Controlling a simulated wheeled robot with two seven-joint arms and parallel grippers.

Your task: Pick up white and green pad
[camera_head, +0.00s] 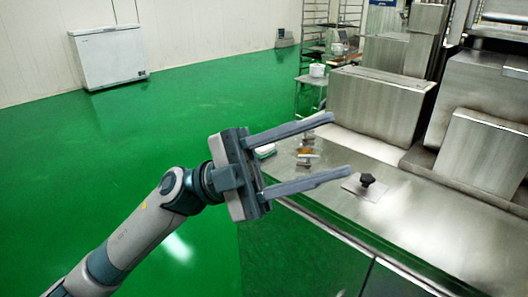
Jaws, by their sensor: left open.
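A small white and green pad (265,150) lies at the left edge of the steel worktop, partly hidden behind my left gripper's upper finger. My left gripper (340,147) is open, with its two long fingers spread and pointing right over the worktop's edge. Nothing is held between the fingers. In the picture the pad shows between the fingers, close to the gripper's body. I cannot tell how high the fingers are above it. My right gripper is not in view.
The steel worktop (420,232) carries a black knob on a plate (367,181), and small metal parts (306,153) lie near the pad. Large steel machine housings (378,102) stand behind. The green floor (150,130) at left is clear up to a white chest freezer (110,56).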

